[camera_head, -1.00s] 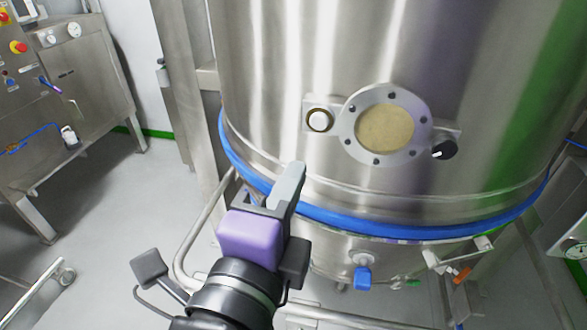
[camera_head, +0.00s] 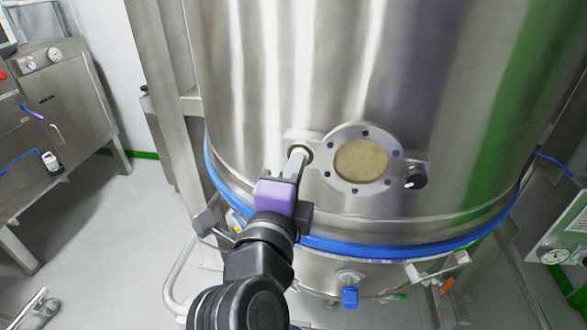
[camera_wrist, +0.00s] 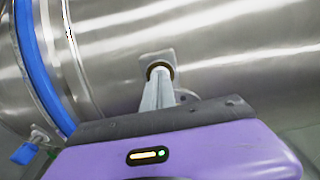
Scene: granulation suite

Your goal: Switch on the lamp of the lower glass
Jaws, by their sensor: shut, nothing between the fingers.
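The lower glass (camera_head: 361,162) is a round, flanged sight window with a tan pane on the steel vessel. A small plate on its left carries a round white button with a dark, brass-toned ring (camera_wrist: 159,66); a black knob (camera_head: 415,177) sits on its right. My gripper (camera_head: 298,156) is shut and empty, its fingertips at the button. In the head view the fingers cover most of the button. In the wrist view the fingertips (camera_wrist: 159,76) overlap the ring; I cannot tell whether they touch or press it. No lamp glow is clear.
A blue clamp band (camera_head: 400,243) circles the vessel below the glass. A blue-handled valve (camera_head: 349,296) hangs under it. A steel cabinet (camera_head: 75,100) stands at the left, with open floor before it. A gauge box (camera_head: 560,250) is at the right.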

